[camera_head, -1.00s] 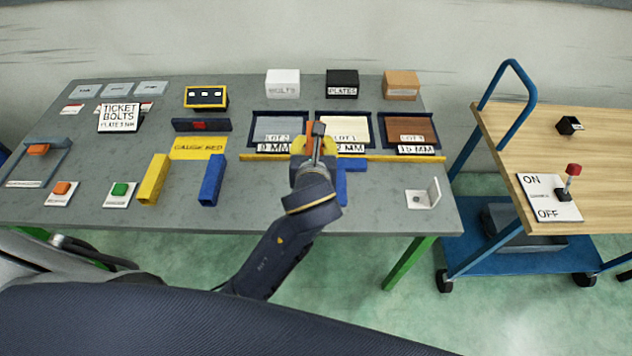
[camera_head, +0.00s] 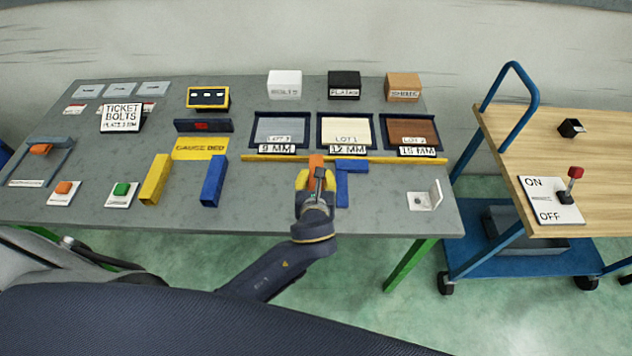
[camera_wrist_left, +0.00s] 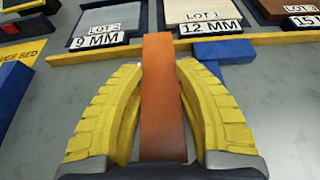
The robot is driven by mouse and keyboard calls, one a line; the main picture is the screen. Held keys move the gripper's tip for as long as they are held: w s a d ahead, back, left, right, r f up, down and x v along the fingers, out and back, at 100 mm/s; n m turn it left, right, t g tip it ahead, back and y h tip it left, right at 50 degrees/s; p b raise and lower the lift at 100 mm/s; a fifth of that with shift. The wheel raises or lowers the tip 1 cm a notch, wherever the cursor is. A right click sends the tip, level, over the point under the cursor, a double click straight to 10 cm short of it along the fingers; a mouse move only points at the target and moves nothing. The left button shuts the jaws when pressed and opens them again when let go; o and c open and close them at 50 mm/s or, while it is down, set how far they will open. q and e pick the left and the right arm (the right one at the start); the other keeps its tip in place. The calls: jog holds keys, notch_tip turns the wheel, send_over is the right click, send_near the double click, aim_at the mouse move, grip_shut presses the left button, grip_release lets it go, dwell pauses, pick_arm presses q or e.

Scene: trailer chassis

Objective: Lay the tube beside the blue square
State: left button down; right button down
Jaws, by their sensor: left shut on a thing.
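The tube is an orange-brown bar (camera_head: 316,161), held upright in the picture between the yellow fingers of my left gripper (camera_head: 316,175). In the left wrist view the tube (camera_wrist_left: 162,95) runs between both fingers of the gripper (camera_wrist_left: 160,75), which are shut on it. The blue square (camera_head: 352,166) is an L-shaped blue piece just right of the gripper, partly hidden by it. Its blue arm also shows in the wrist view (camera_wrist_left: 226,51). I cannot tell whether the tube touches the table. My right gripper is not in view.
A long yellow strip (camera_head: 400,159) runs below three trays, including the 9 MM tray (camera_head: 256,130). A blue bar (camera_head: 213,181) and a yellow bar (camera_head: 154,180) stand to the left. A white bracket (camera_head: 424,199) lies to the right. Grey table is free between.

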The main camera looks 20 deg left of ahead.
pick_arm(q)
jog(key=shift+f, duration=1)
jog(key=shift+f, duration=0.15)
jog(key=c, duration=1)
grip_release()
jog(key=shift+s+d+r, duration=0.1)
jog(key=shift+s+r, duration=0.1)
jog(key=v, duration=1.1)
jog(key=shift+s+r, duration=0.2)
jog(key=shift+r, duration=0.05)
